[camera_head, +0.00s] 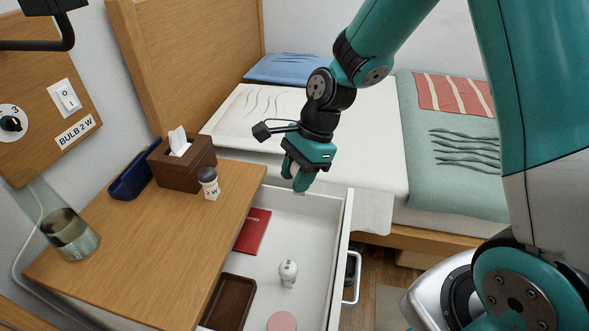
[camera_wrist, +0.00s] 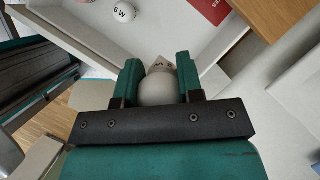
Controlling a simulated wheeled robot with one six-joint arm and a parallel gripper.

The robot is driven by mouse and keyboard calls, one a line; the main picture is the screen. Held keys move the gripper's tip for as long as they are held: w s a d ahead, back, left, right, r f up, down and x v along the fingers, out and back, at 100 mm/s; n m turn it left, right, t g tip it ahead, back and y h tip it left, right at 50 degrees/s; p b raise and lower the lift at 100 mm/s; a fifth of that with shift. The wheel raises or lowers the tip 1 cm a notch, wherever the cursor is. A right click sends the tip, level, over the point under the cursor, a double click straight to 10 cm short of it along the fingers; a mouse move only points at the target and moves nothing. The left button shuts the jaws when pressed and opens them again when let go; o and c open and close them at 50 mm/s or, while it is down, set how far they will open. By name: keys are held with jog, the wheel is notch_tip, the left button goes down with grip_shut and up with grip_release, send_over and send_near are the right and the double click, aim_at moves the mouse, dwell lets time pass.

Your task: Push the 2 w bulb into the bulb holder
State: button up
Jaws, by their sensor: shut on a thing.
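My gripper (camera_head: 294,176) hangs over the open drawer near its far end, fingers pointing down. In the wrist view its two green fingers (camera_wrist: 157,72) are shut on a white bulb (camera_wrist: 158,90); the marking on this bulb is too small to read, and the fingers hide its sides. A black fixture (camera_head: 42,8) on the wall is cut off at the top left; whether it is the bulb holder I cannot tell. Below it a wall label (camera_head: 75,132) reads "BULB 2 W".
Another bulb (camera_head: 209,182) stands on the wooden top (camera_head: 160,240) by a tissue box (camera_head: 183,160). A 6 W bulb (camera_head: 288,272) is in the white drawer (camera_head: 340,250) with a red booklet (camera_head: 253,230) and brown tray (camera_head: 229,302). A glass (camera_head: 70,235) stands left.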

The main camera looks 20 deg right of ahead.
jog(key=shift+w+d+f+n, duration=0.1)
jog(key=shift+d+f+n, duration=0.1)
jog(key=shift+d+n, duration=0.1)
jog(key=w+d+f+n+g+h, duration=0.1)
jog(key=d+f+n+g+h, duration=0.2)
jog(key=d+n, duration=0.7)
jog(key=shift+w+d+f+n+g+h, duration=0.35)
jog(key=shift+f+n+h, duration=0.4)
jog(key=shift+n, duration=1.95)
jog(key=shift+a, duration=0.1)
